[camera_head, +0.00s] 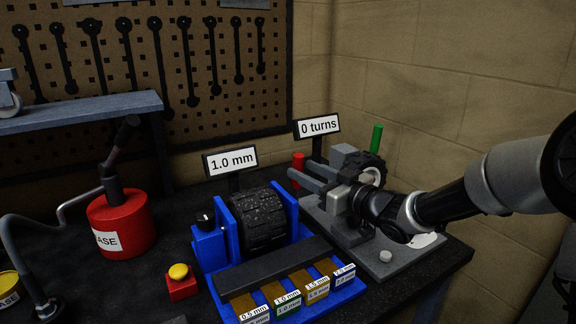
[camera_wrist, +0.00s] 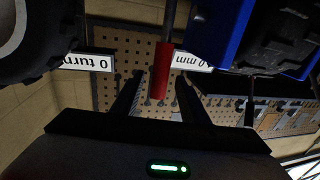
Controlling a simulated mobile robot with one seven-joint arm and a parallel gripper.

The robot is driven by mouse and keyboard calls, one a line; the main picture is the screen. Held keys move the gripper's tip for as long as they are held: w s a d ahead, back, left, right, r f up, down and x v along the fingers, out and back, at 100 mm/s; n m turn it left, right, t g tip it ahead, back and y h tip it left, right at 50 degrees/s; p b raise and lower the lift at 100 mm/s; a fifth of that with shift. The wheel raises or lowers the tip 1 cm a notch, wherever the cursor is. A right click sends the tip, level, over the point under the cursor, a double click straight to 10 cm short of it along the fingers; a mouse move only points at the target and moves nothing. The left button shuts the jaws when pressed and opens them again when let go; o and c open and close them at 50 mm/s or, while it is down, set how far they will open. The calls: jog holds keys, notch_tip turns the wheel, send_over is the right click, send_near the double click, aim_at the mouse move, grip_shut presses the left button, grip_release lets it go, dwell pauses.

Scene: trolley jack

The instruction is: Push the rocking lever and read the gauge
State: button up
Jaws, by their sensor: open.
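A red grip (camera_head: 298,162), probably the rocking lever's handle, stands behind the blue unit. In the wrist view the red grip (camera_wrist: 162,72) lies between my two fingers; contact cannot be told. My gripper (camera_head: 299,176) reaches in from the right with its fingers apart; it also shows in the wrist view (camera_wrist: 160,82). The 1.0 mm display (camera_head: 230,162) stands over the blue unit and also shows partly, inverted, in the wrist view (camera_wrist: 192,60). The 0 turns display (camera_head: 317,126) stands behind my gripper. The lever's lower part is hidden in the head view.
The blue unit (camera_head: 210,250) carries a black tyre (camera_head: 262,217) and labelled cards in front. A red box with a yellow button (camera_head: 180,273) stands left of it. A grey stand with a green grip (camera_head: 376,138) is close to my wrist. A red grease can (camera_head: 120,225) stands left.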

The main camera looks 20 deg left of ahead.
jog(key=x, duration=0.7)
jog(key=shift+a, duration=0.15)
grip_shut()
